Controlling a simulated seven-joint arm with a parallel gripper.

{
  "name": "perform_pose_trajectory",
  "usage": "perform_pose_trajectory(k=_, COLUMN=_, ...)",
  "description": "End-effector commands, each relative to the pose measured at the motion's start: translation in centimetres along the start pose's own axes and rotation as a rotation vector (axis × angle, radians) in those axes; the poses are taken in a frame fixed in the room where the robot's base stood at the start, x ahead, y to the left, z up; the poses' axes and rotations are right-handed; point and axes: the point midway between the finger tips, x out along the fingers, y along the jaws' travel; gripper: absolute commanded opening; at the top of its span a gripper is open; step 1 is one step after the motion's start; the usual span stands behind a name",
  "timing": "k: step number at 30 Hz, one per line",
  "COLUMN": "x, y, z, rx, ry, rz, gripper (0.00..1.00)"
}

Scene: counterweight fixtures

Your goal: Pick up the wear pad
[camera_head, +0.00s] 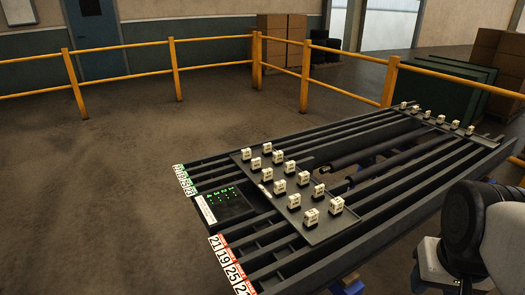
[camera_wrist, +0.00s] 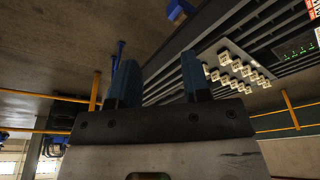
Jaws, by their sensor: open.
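Several small cream blocks with dark bases and small markings stand in rows on a dark plate (camera_head: 325,226) on the slatted fixture. One of these cream blocks (camera_head: 267,147) stands near the plate's far left corner. More cream blocks (camera_head: 441,119) stand in a row on a second plate at the fixture's far right end. I cannot tell which block, if any, is the wear pad. My gripper (camera_wrist: 159,64) is open and empty, with its two blue fingers apart. The near blocks (camera_wrist: 237,68) show beyond and right of the fingers in the wrist view, well away from them.
The fixture (camera_head: 345,246) has long dark rails and rollers. A display panel with green figures (camera_head: 223,201) and numbered red labels (camera_head: 232,265) sit at its left end. Yellow railings (camera_head: 175,68) stand behind it. Open floor (camera_head: 110,180) lies left. My arm is at the right.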

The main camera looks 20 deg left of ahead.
Motion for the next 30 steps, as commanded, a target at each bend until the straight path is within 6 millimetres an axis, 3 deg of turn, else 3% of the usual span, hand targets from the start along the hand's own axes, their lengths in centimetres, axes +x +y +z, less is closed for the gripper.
perform_pose_trajectory(k=2, x=0.0, y=0.0, z=0.0, rx=0.000, ry=0.000, rz=0.000, gripper=0.56)
perform_pose_trajectory(k=11, x=0.0, y=0.0, z=-0.1, rx=0.000, ry=0.000, rz=0.000, gripper=0.56)
perform_pose_trajectory(k=17, x=-0.4, y=-0.2, z=-1.2, rx=0.008, ry=-0.002, rz=-0.001, gripper=0.56)
perform_pose_trajectory(k=23, x=-1.3, y=-0.8, z=-4.3, rx=0.031, ry=-0.012, rz=-0.005, gripper=0.56)
perform_pose_trajectory(k=30, x=-2.6, y=-2.1, z=-10.0, rx=0.074, ry=-0.024, rz=-0.010, gripper=0.56)
